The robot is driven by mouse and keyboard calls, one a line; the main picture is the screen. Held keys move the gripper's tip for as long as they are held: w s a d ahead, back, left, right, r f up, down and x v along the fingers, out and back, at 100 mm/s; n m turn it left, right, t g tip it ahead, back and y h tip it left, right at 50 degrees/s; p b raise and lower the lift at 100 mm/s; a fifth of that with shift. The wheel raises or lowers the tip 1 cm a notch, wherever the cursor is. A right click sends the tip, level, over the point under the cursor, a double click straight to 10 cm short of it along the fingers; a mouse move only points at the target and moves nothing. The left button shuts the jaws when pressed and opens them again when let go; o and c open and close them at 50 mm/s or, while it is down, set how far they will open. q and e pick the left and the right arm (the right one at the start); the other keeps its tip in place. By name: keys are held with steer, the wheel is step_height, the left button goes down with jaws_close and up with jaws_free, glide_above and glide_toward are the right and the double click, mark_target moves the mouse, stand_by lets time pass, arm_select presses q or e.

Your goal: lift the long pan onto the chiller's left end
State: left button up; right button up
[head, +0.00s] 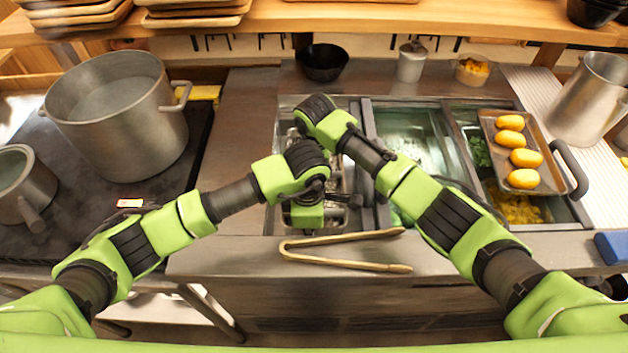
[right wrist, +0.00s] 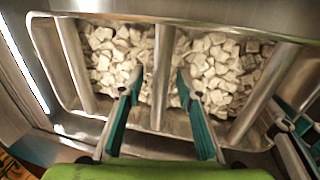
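A long steel pan (right wrist: 180,22) with rounded corners, crossbars and pale chunks between them fills the right wrist view. I take it as the long pan. In the head view it shows partly beneath my arms, at the left end of the chiller (head: 466,101). My right gripper (right wrist: 158,90) is open, its teal fingers apart on either side of the middle crossbar; contact is unclear. In the head view its fingers are hidden under the wrist. My left gripper (head: 345,201) is low over the pan's near part. Its teal fingers (right wrist: 292,130) show at the right edge of the wrist view.
Brown tongs (head: 340,265) lie on the front ledge. A tray of yellow oval pieces (head: 489,160) rests over the chiller's right end. A large pot (head: 115,125) stands left, a black bowl (head: 323,62) and a lidded canister (head: 411,62) behind. The left steel counter (head: 240,120) is clear.

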arm_select(q)
jaws_close()
arm_select(e)
steer(key=c, duration=0.4)
jaws_close()
arm_select(q)
steer(key=shift+w+r, duration=0.1)
steer(key=shift+r, duration=0.1)
arm_select(e)
steer(key=shift+r, duration=0.2)
